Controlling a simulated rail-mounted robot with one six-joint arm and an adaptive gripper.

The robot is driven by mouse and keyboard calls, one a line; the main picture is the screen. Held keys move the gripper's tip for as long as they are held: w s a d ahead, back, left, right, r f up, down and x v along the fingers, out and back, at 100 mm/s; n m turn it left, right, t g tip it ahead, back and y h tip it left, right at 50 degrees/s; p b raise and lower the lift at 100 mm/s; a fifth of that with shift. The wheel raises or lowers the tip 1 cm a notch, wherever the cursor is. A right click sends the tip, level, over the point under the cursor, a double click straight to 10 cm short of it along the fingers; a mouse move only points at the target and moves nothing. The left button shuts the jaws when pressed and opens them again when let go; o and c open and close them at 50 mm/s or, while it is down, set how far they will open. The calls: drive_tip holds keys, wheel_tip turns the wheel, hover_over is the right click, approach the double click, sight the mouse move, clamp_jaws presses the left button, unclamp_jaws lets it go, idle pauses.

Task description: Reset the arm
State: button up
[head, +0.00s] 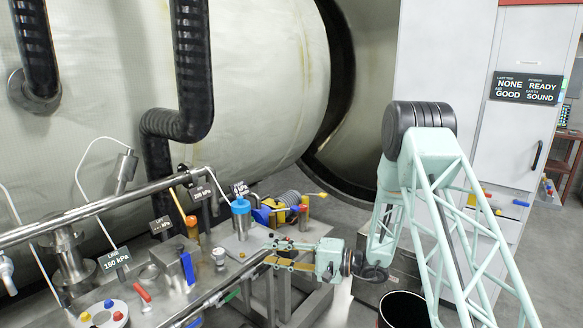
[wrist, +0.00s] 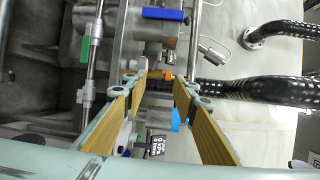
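My arm is pale green lattice with a black ribbed joint, and it reaches in from the right of the head view. My gripper (head: 272,254) points left over the metal bench of pipes and valves. In the wrist view my gripper (wrist: 163,84) shows two wood-coloured finger pads spread apart with nothing held between them. Beyond the gap are an orange fitting (wrist: 165,75) and a blue part (wrist: 175,120); I cannot tell their exact distance from the fingers.
A large insulated chamber (head: 250,80) stands behind. A black-rimmed bin (head: 403,310) is below my arm. A white cabinet (head: 520,130) stands right.

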drive_tip(key=s+d+r+n+g+h, duration=0.1)
drive_tip(key=s+r+n+g+h, duration=0.15)
drive_tip(key=s+r, duration=1)
drive_tip(key=s+d+r+n+g+h, duration=0.1)
drive_tip(key=s+r+n+g+h, duration=0.2)
drive_tip(key=s+r, duration=0.9)
drive_tip(key=s+d+r+t+h, duration=0.1)
drive_tip(key=s+d+h, duration=0.2)
drive_tip(key=s+d, duration=0.5)
drive_tip(key=s+d+r+m+t+h, duration=0.1)
drive_tip(key=s+d+h, duration=0.3)
drive_tip(key=s+d, duration=0.5)
drive_tip(key=s+d+r+t+h, duration=0.2)
drive_tip(key=s+d+h, duration=0.2)
drive_tip(key=s+d, duration=0.4)
drive_tip(key=shift+s+d+r+m+t, duration=0.25)
drive_tip(key=shift+s+r+m+t, duration=0.15)
drive_tip(key=shift+s, duration=2.95)
